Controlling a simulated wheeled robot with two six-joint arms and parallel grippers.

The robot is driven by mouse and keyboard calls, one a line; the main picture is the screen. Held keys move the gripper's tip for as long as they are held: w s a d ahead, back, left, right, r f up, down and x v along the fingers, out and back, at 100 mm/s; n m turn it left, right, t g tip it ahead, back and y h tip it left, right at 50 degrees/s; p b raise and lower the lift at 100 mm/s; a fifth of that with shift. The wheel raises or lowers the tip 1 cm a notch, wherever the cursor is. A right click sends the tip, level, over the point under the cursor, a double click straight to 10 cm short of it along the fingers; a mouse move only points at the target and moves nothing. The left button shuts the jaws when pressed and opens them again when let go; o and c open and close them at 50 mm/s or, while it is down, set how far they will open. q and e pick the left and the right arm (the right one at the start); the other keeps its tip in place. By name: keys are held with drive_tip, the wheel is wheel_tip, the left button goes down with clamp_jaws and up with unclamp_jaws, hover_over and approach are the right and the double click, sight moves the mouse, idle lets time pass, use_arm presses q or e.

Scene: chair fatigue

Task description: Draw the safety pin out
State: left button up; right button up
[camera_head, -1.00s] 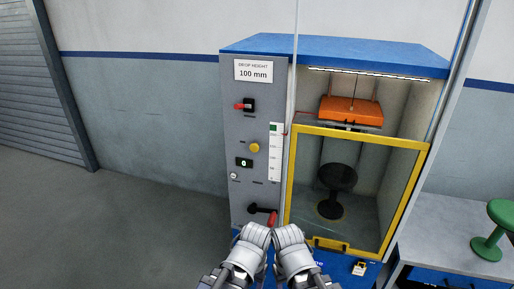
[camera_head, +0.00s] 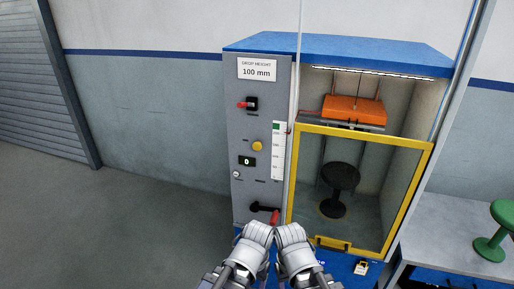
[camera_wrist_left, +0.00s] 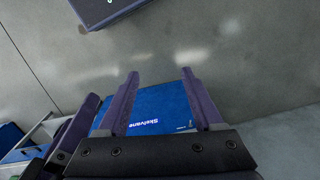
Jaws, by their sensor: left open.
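The drop tester (camera_head: 262,140) stands ahead, a grey and blue cabinet. An orange weight (camera_head: 354,109) hangs in its upper bay. A thin red piece (camera_head: 310,113) shows at the weight's left; I cannot tell if it is the safety pin. My left gripper (camera_wrist_left: 161,76) is open and empty in the left wrist view, over the blue base (camera_wrist_left: 160,105). In the head view, my left wrist (camera_head: 253,234) and right wrist (camera_head: 291,236) are side by side in front of the cabinet's lower part. The right gripper's fingers cannot be made out.
A yellow-framed guard (camera_head: 428,190) covers the lower bay, with a black stool (camera_head: 338,178) behind it. The left panel has a red-tipped switch (camera_head: 248,104), a yellow button (camera_head: 257,146) and a red-handled lever (camera_head: 275,216). A bench with a green stool (camera_head: 490,248) stands right. Floor at left is clear.

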sight(257, 147)
use_arm(q)
drive_tip(key=w+d+m+t+h, duration=0.1)
drive_tip(key=w+d+t+h, duration=0.1)
drive_tip(key=w+d+h, duration=0.2)
drive_tip(key=w+d, duration=0.1)
drive_tip(key=w, duration=0.2)
drive_tip(key=shift+d+r+m, duration=0.2)
drive_tip(key=shift+r+m, duration=0.1)
drive_tip(key=shift+r, duration=0.1)
drive_tip(key=w+d+r+t+h, duration=0.2)
drive_tip(key=w+r+t+h, duration=0.1)
drive_tip(key=w+r, duration=0.25)
drive_tip(key=w+d+r+t+h, duration=0.3)
drive_tip(key=w+r, duration=0.1)
drive_tip(key=w, duration=0.3)
drive_tip(key=w+a+r+n+t+y, duration=0.55)
drive_tip(key=w+a+r+t, duration=0.5)
drive_tip(key=w+a, duration=0.3)
drive_tip(key=shift+g+h, duration=0.35)
drive_tip(key=shift+r+b+x, duration=0.1)
drive_tip(key=shift+b+x, duration=0.05)
drive_tip(key=shift+x, duration=1.6)
drive_tip(key=shift+r+b+x, duration=0.15)
drive_tip(key=shift+x, duration=1.55)
clamp_jaws()
